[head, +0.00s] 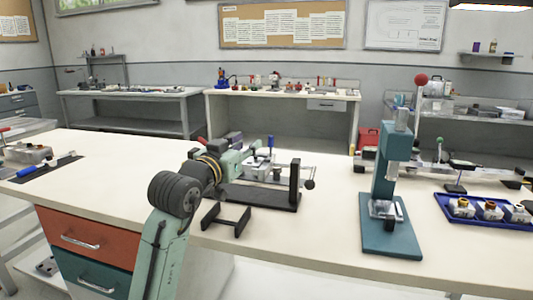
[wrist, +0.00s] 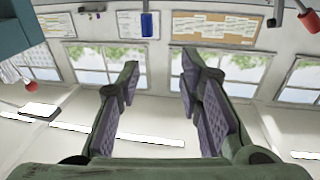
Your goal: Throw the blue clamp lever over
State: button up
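The blue clamp lever (head: 270,142) stands upright on a small metal fixture (head: 262,168) on the bench, just right of my gripper (head: 238,146) in the head view. In the wrist view, which is upside down, the blue lever (wrist: 147,24) hangs from the top edge, beyond the fingertips. My gripper (wrist: 158,68) is open there, with a wide empty gap between its two dark finger pads. The fingers and the lever appear apart. My wrist and forearm partly hide the fixture's left side in the head view.
A black stand (head: 295,185) is right of the fixture. A teal press (head: 388,180) with a red knob stands further right, and a blue tray (head: 475,222) holds small parts. A blue-handled tool (head: 32,171) lies at the left. The bench's left-middle surface (head: 120,165) is clear.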

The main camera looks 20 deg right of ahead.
aim_at(269, 140)
jog(key=shift+g, duration=0.4)
jog(key=x, duration=0.3)
jog(key=f+p+x, duration=0.1)
jog(key=x, duration=0.3)
jog(key=s+d+p+x, duration=0.1)
jog(key=x, duration=0.3)
jog(key=shift+w+d+f, duration=0.15)
jog(key=shift+d+f, duration=0.1)
jog(key=shift+c, duration=0.6)
grip_shut()
